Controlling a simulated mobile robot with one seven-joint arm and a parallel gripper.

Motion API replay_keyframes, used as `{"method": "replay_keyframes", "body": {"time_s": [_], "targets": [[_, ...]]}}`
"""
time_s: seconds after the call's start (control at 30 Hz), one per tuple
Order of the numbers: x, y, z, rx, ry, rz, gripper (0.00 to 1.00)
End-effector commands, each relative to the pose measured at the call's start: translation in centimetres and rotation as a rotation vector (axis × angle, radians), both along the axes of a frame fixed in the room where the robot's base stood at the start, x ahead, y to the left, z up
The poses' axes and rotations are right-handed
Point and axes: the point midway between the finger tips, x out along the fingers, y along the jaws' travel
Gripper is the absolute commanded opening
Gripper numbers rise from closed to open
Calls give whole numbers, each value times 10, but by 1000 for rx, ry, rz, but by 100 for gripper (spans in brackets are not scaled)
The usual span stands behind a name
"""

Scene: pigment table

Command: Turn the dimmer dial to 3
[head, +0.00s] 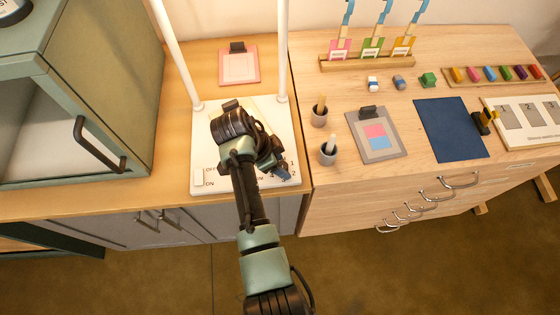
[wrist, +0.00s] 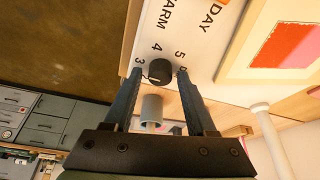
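The dimmer dial (wrist: 161,72) is a small dark round knob on a white panel (wrist: 198,58), with printed numbers around it; 3, 4 and 5 can be read. My gripper (wrist: 160,73) has one finger on each side of the dial, with narrow gaps seeming to show between the fingers and the knob. The dial's pointer is too small to read surely. In the head view, my gripper (head: 280,171) is over the front right corner of the white base (head: 230,185), and it hides the dial.
An OFF/ON switch (head: 199,178) is at the base's front left. Two white posts (head: 178,55) rise from the base. Grey cups (head: 328,154) stand close to its right. A green cabinet (head: 110,90) stands at the left.

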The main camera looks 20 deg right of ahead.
Motion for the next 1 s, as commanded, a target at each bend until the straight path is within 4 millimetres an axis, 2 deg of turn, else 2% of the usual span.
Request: {"method": "replay_keyframes", "body": {"time_s": [0.33, 0.47, 1.0], "targets": [[0, 0, 1, -1, -1, 0, 67], [1, 4, 10, -2, -4, 2, 67], [2, 44, 108, -1, -4, 2, 67]]}}
